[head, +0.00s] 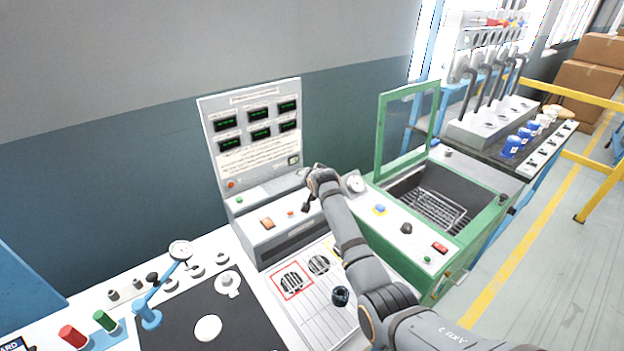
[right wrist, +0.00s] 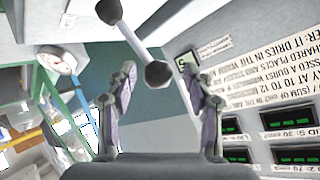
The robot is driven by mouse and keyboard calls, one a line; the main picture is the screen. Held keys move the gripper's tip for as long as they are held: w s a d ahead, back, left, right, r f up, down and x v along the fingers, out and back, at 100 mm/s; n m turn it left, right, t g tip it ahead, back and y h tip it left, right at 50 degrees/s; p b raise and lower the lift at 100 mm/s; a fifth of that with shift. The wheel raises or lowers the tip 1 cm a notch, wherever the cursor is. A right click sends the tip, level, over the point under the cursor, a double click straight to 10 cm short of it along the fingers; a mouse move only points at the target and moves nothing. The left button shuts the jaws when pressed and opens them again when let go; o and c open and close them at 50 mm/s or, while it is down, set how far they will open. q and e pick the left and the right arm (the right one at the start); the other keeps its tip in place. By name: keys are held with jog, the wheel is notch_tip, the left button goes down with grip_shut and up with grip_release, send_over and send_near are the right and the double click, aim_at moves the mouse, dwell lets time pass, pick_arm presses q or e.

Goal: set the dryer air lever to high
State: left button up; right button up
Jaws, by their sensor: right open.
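In the right wrist view a lever with a pale shaft (right wrist: 132,40) runs from a dark round end at the top to a dark ball knob (right wrist: 158,73). The knob shows between the two spread fingers of my right gripper (right wrist: 163,85), with a gap on each side. In the head view my right gripper (head: 313,190) is at the front right of the white panel unit with several green displays (head: 256,143). My arm and gripper hide most of the lever there. I cannot read its setting. My left gripper is in neither view.
A green-framed machine (head: 470,225) with a wire basket and raised door stands right of my arm. A round gauge (head: 355,183) is close beside my gripper. A black plate (head: 190,325) and small levers lie at front left.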

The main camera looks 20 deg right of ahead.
jog(key=v, duration=1)
jog(key=shift+s, duration=0.2)
jog(key=shift+a, duration=0.1)
